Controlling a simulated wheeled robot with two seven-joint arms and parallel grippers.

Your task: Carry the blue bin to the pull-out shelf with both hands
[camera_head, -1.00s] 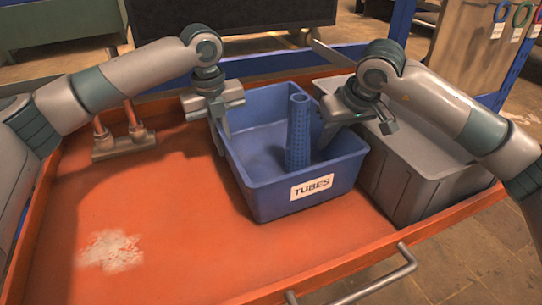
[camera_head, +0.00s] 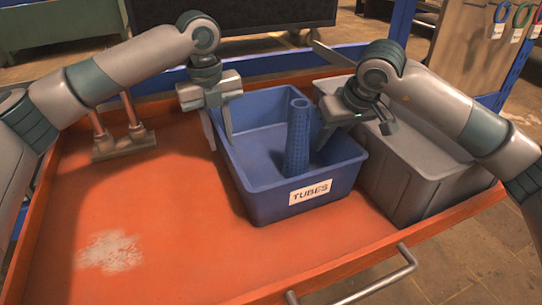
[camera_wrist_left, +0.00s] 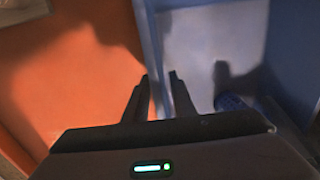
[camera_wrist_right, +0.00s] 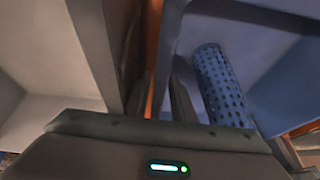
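The blue bin (camera_head: 262,200), labelled TUBES, stands upright on the orange surface with a perforated blue tube (camera_head: 297,140) inside. My left gripper (camera_head: 218,140) is at the bin's left wall, one finger outside and one inside. In the left wrist view its open fingers (camera_wrist_left: 160,80) stand on either side of the wall. My right gripper (camera_head: 325,140) is at the right wall, near the tube. In the right wrist view its fingers (camera_wrist_right: 160,85) are apart with the wall edge between them; its outer finger is hidden in the head view. I cannot identify a pull-out shelf for certain.
A grey bin (camera_head: 425,180) stands close against the right of the blue bin. The orange surface (camera_head: 170,220) has raised edges, a front handle (camera_head: 385,280) and pipe fittings (camera_head: 122,142) at the back left. Its left half is mostly clear.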

